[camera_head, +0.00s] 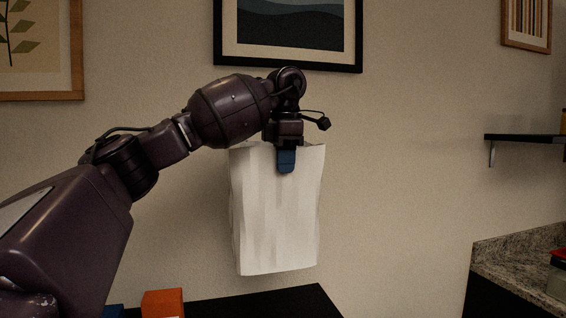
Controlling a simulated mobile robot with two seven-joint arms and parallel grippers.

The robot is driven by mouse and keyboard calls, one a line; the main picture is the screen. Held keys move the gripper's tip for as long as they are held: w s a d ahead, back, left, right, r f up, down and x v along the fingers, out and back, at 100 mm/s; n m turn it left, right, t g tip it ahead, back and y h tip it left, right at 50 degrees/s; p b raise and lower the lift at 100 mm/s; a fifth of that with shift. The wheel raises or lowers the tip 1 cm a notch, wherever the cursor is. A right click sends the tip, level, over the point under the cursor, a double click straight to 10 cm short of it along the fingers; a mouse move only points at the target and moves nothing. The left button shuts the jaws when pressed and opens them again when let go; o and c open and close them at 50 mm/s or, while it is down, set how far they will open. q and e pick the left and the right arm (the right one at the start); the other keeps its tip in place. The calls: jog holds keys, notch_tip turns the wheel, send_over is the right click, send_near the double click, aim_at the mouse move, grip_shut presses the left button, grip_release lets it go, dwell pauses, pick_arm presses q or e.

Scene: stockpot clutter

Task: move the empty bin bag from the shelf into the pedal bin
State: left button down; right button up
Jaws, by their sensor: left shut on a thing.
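The white bin bag (277,220) hangs upright from my left gripper (286,160), in the middle of the camera_head view. The gripper points down, and its blue finger pad is shut on the bag's top edge. The bag is held in front of the wall, and its bottom end shows above a dark surface (285,302) at the lower edge of the picture. I cannot tell whether that dark surface is the shelf. The pedal bin is not in view. My right gripper is not in view.
An orange box (162,303) stands at the bottom left by the dark surface, beside a partly seen blue thing (113,311). A granite counter (515,262) is at the right, below a dark wall shelf (524,138). A framed picture (288,68) hangs behind my gripper.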

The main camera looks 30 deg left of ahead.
pick_arm(q)
jog(key=s+d+r, duration=0.2)
jog(key=s+d, duration=1.3)
jog(key=d, duration=0.2)
jog(key=shift+d+p, duration=0.2)
jog(key=shift+p, duration=0.1)
dwell(0.6)
dwell(0.3)
dwell(1.0)
dwell(0.4)
